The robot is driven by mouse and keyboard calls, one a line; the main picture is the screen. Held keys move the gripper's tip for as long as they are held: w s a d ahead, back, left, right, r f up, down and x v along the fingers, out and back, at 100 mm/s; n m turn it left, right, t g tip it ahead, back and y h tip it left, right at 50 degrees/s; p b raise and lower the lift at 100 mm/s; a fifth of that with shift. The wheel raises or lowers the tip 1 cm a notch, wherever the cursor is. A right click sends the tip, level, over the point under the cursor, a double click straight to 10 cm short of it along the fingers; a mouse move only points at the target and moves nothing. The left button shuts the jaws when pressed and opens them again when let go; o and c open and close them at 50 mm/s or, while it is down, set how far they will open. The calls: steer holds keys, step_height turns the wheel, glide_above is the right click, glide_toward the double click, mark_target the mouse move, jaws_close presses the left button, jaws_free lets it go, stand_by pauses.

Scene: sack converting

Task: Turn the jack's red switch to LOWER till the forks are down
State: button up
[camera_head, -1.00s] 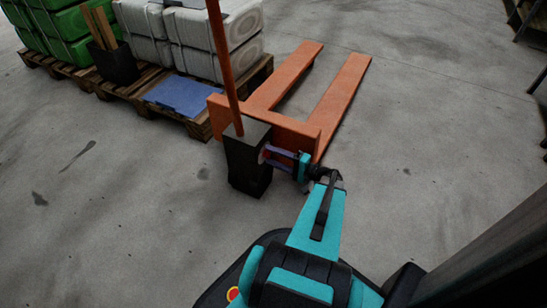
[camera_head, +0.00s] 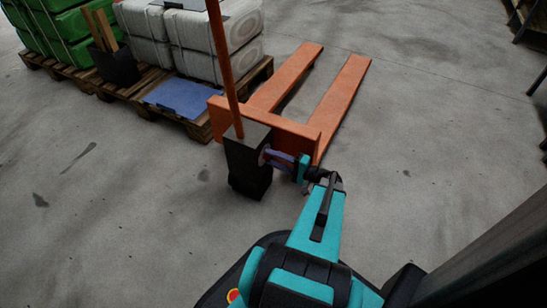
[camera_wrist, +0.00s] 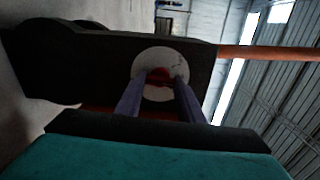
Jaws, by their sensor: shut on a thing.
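The pallet jack has orange forks (camera_head: 340,95) low over the floor, a dark pump housing (camera_head: 245,165) and an upright orange handle (camera_head: 222,65). The red switch (camera_wrist: 159,77) sits on a pale round plate (camera_wrist: 152,92) on the side of the housing (camera_wrist: 90,65) in the wrist view. My gripper (camera_head: 268,156) reaches the housing's right side. In the wrist view its two purple fingers (camera_wrist: 160,92) are shut on the switch, one on each side. The switch is partly hidden by the fingers, and I cannot read any marking.
A wooden pallet (camera_head: 200,125) at upper left carries white wrapped bales (camera_head: 205,42), green sacks (camera_head: 60,32), a dark bin (camera_head: 115,66) and a blue flat item (camera_head: 182,96). Dark racking stands at the upper right. The grey floor around the jack is clear.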

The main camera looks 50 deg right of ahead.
steer(key=m+p, duration=0.8)
steer(key=p, duration=0.1)
steer(key=shift+m, duration=0.3)
stand_by(0.4)
steer(key=o, duration=1.1)
steer(key=shift+c, duration=0.2)
steer(key=p+v, duration=0.3)
steer(key=v, duration=1)
steer(key=shift+s, duration=0.4)
